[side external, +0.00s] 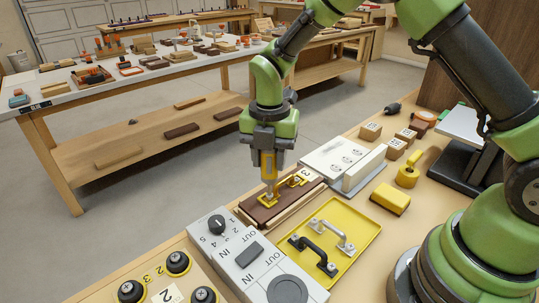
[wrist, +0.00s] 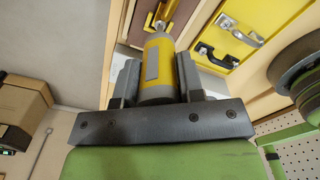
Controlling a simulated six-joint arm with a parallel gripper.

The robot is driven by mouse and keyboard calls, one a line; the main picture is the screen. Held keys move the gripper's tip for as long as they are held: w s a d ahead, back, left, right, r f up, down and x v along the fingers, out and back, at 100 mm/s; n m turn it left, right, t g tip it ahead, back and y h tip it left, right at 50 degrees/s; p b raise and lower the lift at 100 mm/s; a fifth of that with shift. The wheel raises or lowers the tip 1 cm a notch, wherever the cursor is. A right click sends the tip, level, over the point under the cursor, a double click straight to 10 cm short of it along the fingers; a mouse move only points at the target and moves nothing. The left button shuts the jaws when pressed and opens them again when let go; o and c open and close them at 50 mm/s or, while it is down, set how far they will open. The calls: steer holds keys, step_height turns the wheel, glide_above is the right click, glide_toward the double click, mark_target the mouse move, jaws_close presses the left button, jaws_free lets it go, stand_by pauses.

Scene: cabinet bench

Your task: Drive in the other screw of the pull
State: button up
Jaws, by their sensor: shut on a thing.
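My gripper (side external: 268,146) is shut on a yellow-and-grey driver (side external: 268,165), which points down. In the wrist view the driver (wrist: 158,72) sits between the two dark jaws (wrist: 158,85). A brass-yellow pull (side external: 290,182) lies on the dark brown drawer front (side external: 256,212), which is marked 3. The driver's tip is at the near left end of the pull; I cannot tell if it touches a screw there. The screw heads are too small or hidden to make out. In the wrist view the pull (wrist: 170,12) is only partly seen beyond the driver.
A yellow tray (side external: 364,254) holds a black pull (side external: 313,254) and a silver pull (side external: 331,235). A grey control box (side external: 239,229) with a knob stands left of it. A white plate (side external: 332,153), a yellow block (side external: 390,199) and small wooden blocks (side external: 371,131) lie to the right.

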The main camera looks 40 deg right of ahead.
steer(key=shift+f, duration=0.6)
stand_by(1.6)
steer(key=shift+r, duration=3.05)
